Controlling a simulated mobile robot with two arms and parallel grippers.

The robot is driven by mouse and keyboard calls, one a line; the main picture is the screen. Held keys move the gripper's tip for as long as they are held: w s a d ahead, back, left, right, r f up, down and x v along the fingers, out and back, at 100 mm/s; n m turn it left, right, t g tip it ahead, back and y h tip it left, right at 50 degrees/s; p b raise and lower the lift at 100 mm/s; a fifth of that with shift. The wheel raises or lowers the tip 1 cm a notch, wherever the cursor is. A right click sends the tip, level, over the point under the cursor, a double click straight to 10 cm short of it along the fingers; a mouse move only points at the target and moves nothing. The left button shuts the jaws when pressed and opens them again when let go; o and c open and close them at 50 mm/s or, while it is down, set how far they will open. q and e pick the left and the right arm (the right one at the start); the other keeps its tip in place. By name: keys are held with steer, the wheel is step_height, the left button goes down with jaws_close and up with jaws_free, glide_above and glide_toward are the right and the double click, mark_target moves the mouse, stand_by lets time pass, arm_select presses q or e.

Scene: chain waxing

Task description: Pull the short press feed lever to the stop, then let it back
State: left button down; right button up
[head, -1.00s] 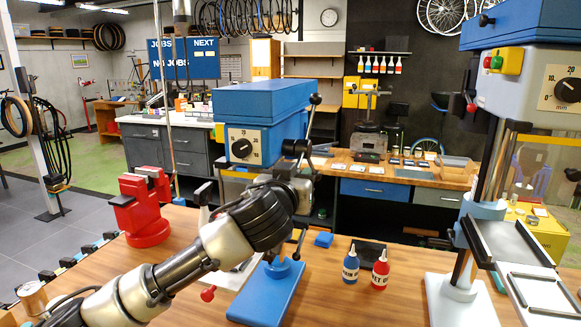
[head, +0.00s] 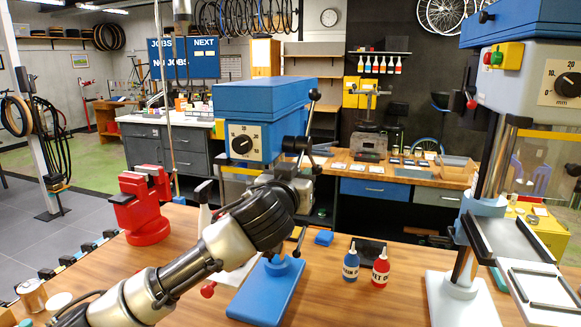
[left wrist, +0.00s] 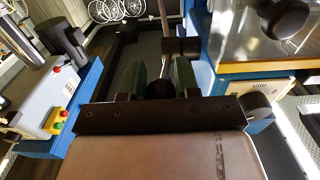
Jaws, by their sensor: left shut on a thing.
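The short press is the blue drill press (head: 265,100) with a dial on its front, standing on a blue base (head: 266,290). Its feed lever has a black hub (head: 295,146) on the right side, with spokes; one black knob (head: 314,95) points up. My left arm reaches across the press, and its wrist hides the fingertips in the head view. In the left wrist view my left gripper (left wrist: 158,74) is shut on a black ball knob (left wrist: 160,89) of the feed lever, between two dark green fingers. My right gripper is not in view.
A taller press (head: 530,80) stands at the right. A blue bottle (head: 350,266) and a red bottle (head: 380,268) stand on the wooden bench between the presses. A red vise (head: 142,210) is at the left. A small blue block (head: 324,238) lies behind the bottles.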

arm_select(q)
steer(key=shift+w+f, duration=0.3)
steer(key=shift+f, duration=0.35)
steer(key=shift+f+b, duration=0.15)
steer(key=shift+b, duration=0.15)
steer(key=shift+w+f, duration=0.1)
steer(key=shift+w, duration=0.05)
steer(key=shift+f, duration=0.1)
steer(key=shift+w+f+b, duration=0.2)
steer(key=shift+f+b, duration=0.05)
steer(key=shift+b, duration=0.1)
